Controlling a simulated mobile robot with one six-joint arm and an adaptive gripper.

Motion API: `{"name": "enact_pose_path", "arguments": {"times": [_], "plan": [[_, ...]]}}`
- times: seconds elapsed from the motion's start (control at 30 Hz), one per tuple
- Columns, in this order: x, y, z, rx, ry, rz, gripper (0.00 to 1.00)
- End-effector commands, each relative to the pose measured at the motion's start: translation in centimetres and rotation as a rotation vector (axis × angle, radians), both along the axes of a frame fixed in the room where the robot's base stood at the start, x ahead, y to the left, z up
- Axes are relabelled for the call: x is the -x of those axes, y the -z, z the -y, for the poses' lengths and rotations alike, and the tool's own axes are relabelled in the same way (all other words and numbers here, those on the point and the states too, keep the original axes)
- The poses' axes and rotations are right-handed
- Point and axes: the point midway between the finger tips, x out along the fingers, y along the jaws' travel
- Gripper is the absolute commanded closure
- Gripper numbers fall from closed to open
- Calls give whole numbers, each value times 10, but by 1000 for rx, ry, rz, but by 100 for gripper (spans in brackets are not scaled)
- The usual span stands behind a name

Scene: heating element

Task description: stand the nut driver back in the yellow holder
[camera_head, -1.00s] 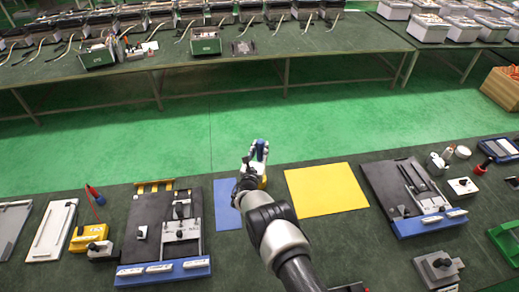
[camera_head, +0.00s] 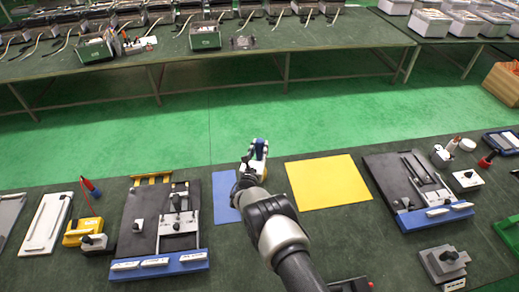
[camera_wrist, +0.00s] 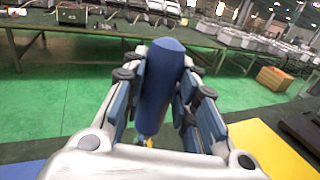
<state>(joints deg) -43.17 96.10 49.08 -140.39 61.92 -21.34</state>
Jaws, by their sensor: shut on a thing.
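The nut driver (camera_wrist: 162,88) has a thick blue handle and stands nearly upright between my fingers in the wrist view. My gripper (camera_head: 256,156) is shut on that handle, whose blue top also shows in the head view. My gripper is over the far edge of the bench, between the blue mat and the yellow mat. The driver's lower end is mostly hidden. A small yellow patch (camera_wrist: 149,142) shows below the handle; I cannot tell whether it is the yellow holder, or whether the driver touches it.
The blue mat (camera_head: 223,190) lies left of my gripper, the yellow mat (camera_head: 326,184) right. Black fixtures (camera_head: 140,222) (camera_head: 394,188) stand farther out. A yellow block (camera_head: 82,231) with a red-handled tool (camera_head: 88,186) is at left. Green floor (camera_head: 330,122) lies beyond the bench.

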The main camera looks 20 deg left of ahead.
Motion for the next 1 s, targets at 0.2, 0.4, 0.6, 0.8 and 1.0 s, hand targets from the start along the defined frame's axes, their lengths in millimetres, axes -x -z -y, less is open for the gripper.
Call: {"name": "enact_pose_path", "arguments": {"times": [0.2, 0.4, 0.6, 0.8, 1.0], "plan": [[-1, 11, 0, -2, 0, 4, 100], [-1, 11, 0, -2, 0, 4, 100], [-1, 11, 0, -2, 0, 4, 100], [-1, 11, 0, -2, 0, 4, 100], [0, 12, -1, -2, 0, 4, 100]]}}
